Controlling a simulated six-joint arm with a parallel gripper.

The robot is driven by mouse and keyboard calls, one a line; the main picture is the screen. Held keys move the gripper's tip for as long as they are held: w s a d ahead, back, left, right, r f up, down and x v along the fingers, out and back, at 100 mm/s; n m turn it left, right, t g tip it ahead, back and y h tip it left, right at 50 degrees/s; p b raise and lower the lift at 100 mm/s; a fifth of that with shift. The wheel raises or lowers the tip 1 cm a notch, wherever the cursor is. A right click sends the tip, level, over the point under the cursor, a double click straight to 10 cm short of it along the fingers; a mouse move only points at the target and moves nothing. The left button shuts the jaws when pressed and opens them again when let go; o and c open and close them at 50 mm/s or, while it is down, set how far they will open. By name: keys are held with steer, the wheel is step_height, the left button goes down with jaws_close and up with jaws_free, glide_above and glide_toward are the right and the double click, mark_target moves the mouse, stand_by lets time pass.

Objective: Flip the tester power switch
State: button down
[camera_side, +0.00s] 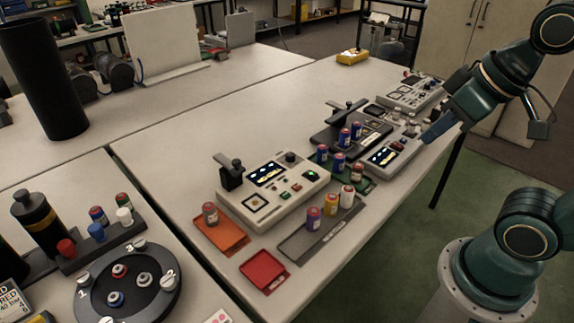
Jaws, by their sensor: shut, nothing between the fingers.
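A white tester (245,214) with a lit screen, a dark knob and a green-lit switch (311,176) at its right side stands in the middle of the table. A second white device (408,153) with a lit screen stands farther back to the right. I cannot tell which one the task means. My gripper (428,138) is shut and empty, pointing down-left at the right end of the second device. Its tips look close to that device's top. I cannot tell whether they touch, and they may hide part of it.
Small cylinders stand around both devices, some on a grey tray (290,246). An orange tray (222,240) and a red tray (262,272) lie at the front. A third device (408,95) stands behind. A black disc fixture (128,285) is at lower left.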

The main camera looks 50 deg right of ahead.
steer(key=shift+w, duration=0.1)
steer(key=g, duration=0.7)
glide_above(316, 175)
steer(key=w, duration=0.2)
step_height(316, 175, down, 11)
steer(key=shift+w+f, duration=0.35)
steer(key=shift+f, duration=0.1)
steer(key=shift+f, duration=0.1)
steer(key=f, duration=0.4)
steer(key=s+f, duration=0.1)
steer(key=f, duration=0.4)
steer(key=s+f, duration=0.1)
steer(key=f, duration=0.3)
steer(key=shift+s+f, duration=0.15)
steer(key=shift+f, duration=0.2)
